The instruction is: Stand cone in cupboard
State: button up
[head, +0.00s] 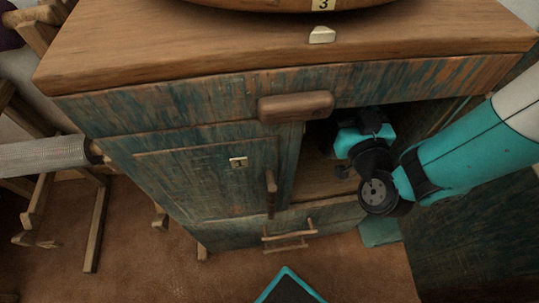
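The cupboard (200,205) is a weathered blue-green wooden cabinet with a brown top. Its left door, with a small number label (238,162), looks shut. To the right of that door is a dark open compartment with a bare wooden floor (318,178). My arm comes in from the right, and my gripper (352,125) is at the opening of this compartment, partly in shadow. Its fingertips are hidden, so I cannot tell whether it is open or shut. I cannot make out a cone in this view; anything in the gripper is hidden.
A wide drawer with a thick wooden handle (296,106) is above the opening. A lower drawer has a bar handle (290,238). A round wooden vessel (270,5) labelled 3 stands on top. A pale roll (42,156) on wooden framing is at left. Brown floor lies in front.

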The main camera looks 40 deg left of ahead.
notch_tip(320, 180, down, 10)
jog(key=b, duration=0.4)
jog(key=shift+a, duration=0.1)
jog(key=o, duration=1.4)
jog(key=shift+f, duration=0.1)
jog(key=shift+o, duration=0.2)
